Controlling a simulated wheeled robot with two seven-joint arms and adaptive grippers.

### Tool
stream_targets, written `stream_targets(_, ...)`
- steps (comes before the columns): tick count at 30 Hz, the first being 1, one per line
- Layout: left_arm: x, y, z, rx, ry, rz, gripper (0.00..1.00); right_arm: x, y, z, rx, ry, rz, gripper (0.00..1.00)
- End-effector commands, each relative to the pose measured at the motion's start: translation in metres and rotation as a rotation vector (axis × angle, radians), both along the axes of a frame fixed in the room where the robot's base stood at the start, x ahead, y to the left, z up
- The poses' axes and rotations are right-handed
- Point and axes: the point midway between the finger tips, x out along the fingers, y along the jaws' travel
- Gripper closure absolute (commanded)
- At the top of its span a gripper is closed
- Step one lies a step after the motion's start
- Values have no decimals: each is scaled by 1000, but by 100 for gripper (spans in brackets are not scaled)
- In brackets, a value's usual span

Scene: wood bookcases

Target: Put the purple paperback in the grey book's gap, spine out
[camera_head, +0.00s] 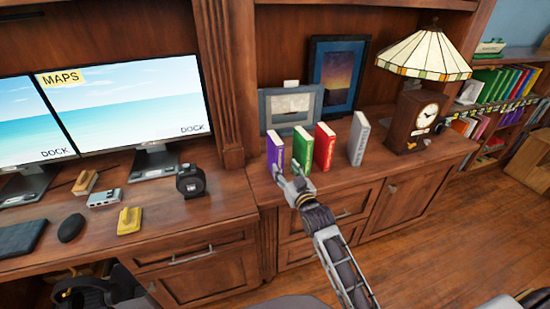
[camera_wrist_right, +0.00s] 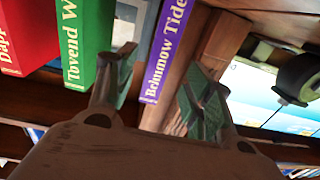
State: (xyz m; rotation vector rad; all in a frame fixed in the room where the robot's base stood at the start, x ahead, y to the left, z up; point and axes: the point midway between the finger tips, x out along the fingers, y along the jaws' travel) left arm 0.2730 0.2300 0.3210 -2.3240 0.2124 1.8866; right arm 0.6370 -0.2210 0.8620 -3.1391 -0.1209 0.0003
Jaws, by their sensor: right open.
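The purple paperback (camera_head: 274,152) stands upright at the left end of a short row on the cabinet top, its spine facing me. Its spine (camera_wrist_right: 164,48) reads "Beinnmow Tide" in the right wrist view. My right gripper (camera_head: 288,182) is in front of the purple book's lower part. In the wrist view its open fingers (camera_wrist_right: 160,75) appear on either side of the purple spine; I cannot tell whether they touch it. The grey book (camera_head: 358,138) stands at the row's right end, with a gap between it and the red book (camera_head: 323,148). My left gripper is not in view.
The green book (camera_head: 301,150) stands between purple and red, close to my right gripper. Two framed pictures (camera_head: 291,106) (camera_head: 338,75) stand behind. A clock (camera_head: 416,120) and a lamp (camera_head: 425,52) stand right. A bookcase with several books (camera_head: 505,82) is at far right.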

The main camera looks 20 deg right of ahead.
Motion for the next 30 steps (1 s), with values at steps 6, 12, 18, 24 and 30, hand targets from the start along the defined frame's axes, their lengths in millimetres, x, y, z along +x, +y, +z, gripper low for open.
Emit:
stream_targets(6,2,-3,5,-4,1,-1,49,18,2,0,0,-1,0,48)
stream_targets(12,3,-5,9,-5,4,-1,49,34,3,0,0,-1,0,48)
stream_targets(18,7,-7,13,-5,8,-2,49,49,4,0,0,-1,0,48)
stream_targets(24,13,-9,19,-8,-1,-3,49,56,4,0,0,0,0,48)
stream_targets(30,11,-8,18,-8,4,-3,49,57,4,0,0,0,0,48)
